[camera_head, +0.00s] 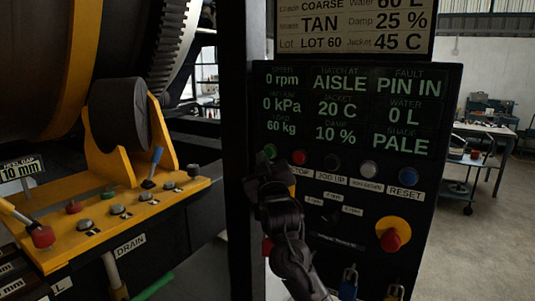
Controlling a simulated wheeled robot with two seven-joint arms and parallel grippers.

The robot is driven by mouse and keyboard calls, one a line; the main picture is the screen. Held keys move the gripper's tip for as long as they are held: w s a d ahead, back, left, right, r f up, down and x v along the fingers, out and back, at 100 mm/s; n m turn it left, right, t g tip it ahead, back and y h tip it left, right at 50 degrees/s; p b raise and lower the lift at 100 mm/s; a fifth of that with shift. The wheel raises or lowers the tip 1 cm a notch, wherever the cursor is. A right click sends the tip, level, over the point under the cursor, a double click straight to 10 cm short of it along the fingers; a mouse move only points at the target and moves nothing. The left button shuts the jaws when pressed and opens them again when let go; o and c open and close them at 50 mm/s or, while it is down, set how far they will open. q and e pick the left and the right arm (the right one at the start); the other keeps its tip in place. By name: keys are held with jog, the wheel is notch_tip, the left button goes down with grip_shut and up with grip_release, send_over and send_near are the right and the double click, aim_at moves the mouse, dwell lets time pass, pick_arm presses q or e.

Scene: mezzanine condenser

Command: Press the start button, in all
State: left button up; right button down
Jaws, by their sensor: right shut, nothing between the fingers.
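A green button (270,151) sits at the left end of the button row on the black control panel (448,120). Its label is hidden behind my gripper; I take it as the start button. My right gripper (264,168) is shut and empty, just below the green button. I cannot tell whether it touches the button. A red button (299,157) labelled "TOP" in its visible part is to the right. The display reads 0 rpm, PIN IN, 0 L and PALE. My left gripper is not in view.
Further right are dark, white and blue buttons (409,176), and a red emergency knob (391,238) on yellow. A dark post (235,90) stands left of the panel. A yellow lever console (120,215) and large drum fill the left.

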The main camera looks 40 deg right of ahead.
jog(key=shift+d, duration=0.1)
dwell(0.3)
jog(key=shift+w+d, duration=0.15)
jog(key=shift+d, duration=0.2)
jog(key=shift+w+d, duration=0.15)
jog(key=shift+d, duration=0.25)
dwell(0.7)
jog(key=shift+a, duration=0.1)
jog(key=shift+s+a, duration=0.35)
jog(key=shift+a, duration=0.4)
jog(key=a, duration=0.1)
jog(key=s+a, duration=0.1)
jog(key=a, duration=0.1)
jog(key=s+a+p, duration=0.1)
jog(key=shift+a, duration=0.25)
dwell(0.9)
